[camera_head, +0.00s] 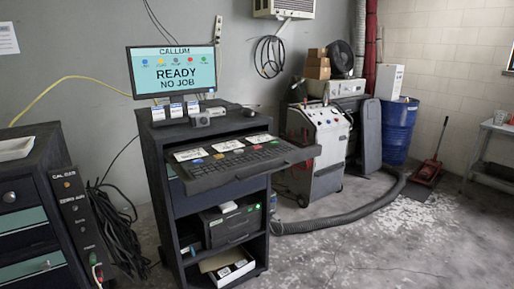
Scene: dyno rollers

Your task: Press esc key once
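A dark keyboard (240,160) lies on the pulled-out shelf of a black cart in the middle of the head view. Its keys are too small to read, so I cannot tell which one is the esc key. A monitor (172,71) stands on the cart behind it and reads "CALLUM", "READY", "NO JOB". Neither my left gripper nor my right gripper shows in this view.
The black cart (160,190) holds a box-shaped device and an open white box on lower shelves. A dark cabinet (30,225) stands at left. A grey wheeled machine (318,145), a hose (345,219) and a blue barrel (397,130) are right. Floor at front right is clear.

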